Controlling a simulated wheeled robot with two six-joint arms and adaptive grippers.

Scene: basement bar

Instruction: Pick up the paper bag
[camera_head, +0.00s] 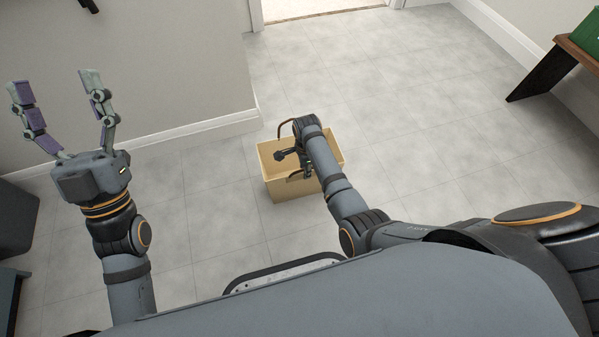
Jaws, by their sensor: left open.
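A tan paper bag (290,188) with an open top stands upright on the tiled floor, near the middle of the camera_head view. Its thin brown handle loops rise above the rim. My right arm reaches over the bag, and my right gripper (297,160) is at its opening, close to the handles. My own wrist hides much of that gripper, so I cannot tell whether its fingers hold a handle. My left gripper (57,85) is raised at the left, fingers spread and empty, well away from the bag.
A wall corner with a white baseboard (205,127) stands behind and left of the bag. A dark wooden piece of furniture (545,75) with a green object (588,35) on it is at upper right. A dark object (15,220) stands at the left edge. The floor around the bag is clear.

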